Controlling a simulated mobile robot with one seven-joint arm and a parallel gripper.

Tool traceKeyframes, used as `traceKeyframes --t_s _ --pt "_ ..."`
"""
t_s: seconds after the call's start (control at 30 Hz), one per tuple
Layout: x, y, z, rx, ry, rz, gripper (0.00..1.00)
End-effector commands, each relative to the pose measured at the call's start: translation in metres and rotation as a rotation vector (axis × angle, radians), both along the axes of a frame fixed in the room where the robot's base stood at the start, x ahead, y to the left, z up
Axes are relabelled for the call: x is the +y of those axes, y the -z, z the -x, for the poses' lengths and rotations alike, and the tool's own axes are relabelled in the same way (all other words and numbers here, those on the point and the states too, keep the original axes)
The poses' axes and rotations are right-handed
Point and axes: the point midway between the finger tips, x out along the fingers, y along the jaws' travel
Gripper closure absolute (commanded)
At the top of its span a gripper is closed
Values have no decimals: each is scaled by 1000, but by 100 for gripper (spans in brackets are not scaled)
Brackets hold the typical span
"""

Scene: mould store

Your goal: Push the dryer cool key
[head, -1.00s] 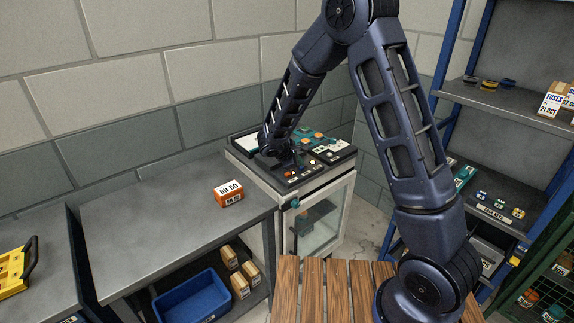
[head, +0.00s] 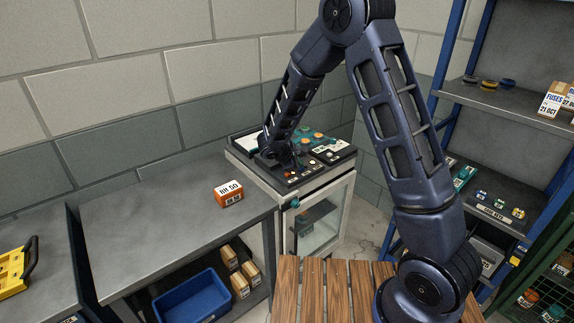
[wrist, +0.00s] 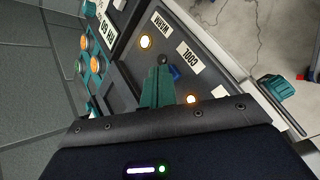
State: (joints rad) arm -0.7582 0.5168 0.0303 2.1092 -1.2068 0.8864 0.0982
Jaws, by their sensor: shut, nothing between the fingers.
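The dryer (head: 345,205) is a pale cabinet with a glass door and a dark control panel on top. In the wrist view, the panel carries a WARM label (wrist: 161,22) and a COOL label (wrist: 190,57). A lit lamp (wrist: 145,42) is near WARM and another lit lamp (wrist: 191,99) is lower right. My gripper (wrist: 157,82) has its teal fingers together and empty, tips over the panel beside the COOL label. A small blue piece (wrist: 175,73) and a dark round part show at the tips. The fingers partly hide this spot; I cannot tell whether they touch it.
A grey bench (head: 150,220) with an orange box (head: 229,192) stands left of the dryer. A blue bin (head: 195,297) sits below. Shelving with a blue frame (head: 465,70) is at the right. A teal door knob (wrist: 280,88) sticks out at the dryer's front.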

Motion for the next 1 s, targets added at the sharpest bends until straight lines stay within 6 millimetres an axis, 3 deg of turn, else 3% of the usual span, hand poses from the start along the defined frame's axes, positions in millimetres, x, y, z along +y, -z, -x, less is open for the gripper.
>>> traceKeyframes --t_s 1.0 --pt "0 -19 0 0 0 0 100"
